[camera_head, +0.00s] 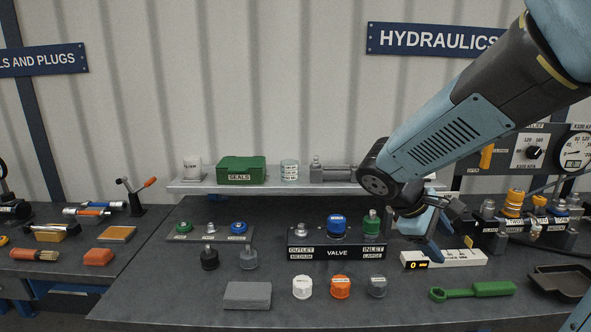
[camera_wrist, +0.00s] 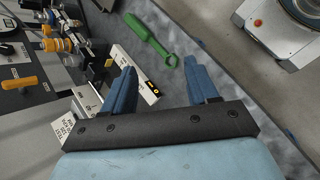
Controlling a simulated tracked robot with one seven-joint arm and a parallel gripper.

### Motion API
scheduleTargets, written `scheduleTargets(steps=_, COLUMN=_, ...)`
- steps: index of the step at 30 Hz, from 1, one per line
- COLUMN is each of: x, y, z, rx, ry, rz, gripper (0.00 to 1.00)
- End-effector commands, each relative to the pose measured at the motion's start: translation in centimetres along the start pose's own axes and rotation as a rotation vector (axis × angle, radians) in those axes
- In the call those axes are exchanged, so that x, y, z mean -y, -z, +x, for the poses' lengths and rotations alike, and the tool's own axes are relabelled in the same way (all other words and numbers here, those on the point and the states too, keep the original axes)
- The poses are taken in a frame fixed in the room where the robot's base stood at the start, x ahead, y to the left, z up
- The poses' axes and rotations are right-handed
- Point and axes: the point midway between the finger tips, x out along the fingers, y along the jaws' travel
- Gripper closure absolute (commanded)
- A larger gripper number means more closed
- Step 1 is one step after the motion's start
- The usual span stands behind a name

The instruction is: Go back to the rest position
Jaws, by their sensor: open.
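My gripper (camera_head: 434,246) hangs over the right part of the dark bench, just right of the valve block (camera_head: 334,253). In the wrist view its two blue fingers (camera_wrist: 162,70) are spread apart with nothing between them. A white block with a small yellow-lit display (camera_head: 460,257) sits close to the fingertips in the head view. It also shows in the wrist view (camera_wrist: 138,72), partly hidden by one finger. A green ring-ended wrench (camera_head: 473,291) lies on the bench in front of it. My arm reaches in from the upper right.
The valve block carries a blue coupler (camera_head: 337,226) and a green coupler (camera_head: 371,224). White (camera_head: 302,287), orange (camera_head: 340,287) and grey (camera_head: 377,287) caps stand in front. A gauge panel (camera_head: 539,150) and several couplers stand right. A shelf (camera_head: 225,184) spans the back; a black tray (camera_head: 560,282) lies right.

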Motion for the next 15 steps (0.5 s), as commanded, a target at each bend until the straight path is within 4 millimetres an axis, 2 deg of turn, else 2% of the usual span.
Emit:
scheduleTargets(steps=6, x=1.7, y=-2.7, z=-1.9, rx=-0.166, ry=0.155, rz=0.258, gripper=0.41)
scheduleTargets(steps=15, x=3.6, y=-5.0, z=-5.7, rx=-0.418, ry=0.344, rz=0.604, gripper=0.41)
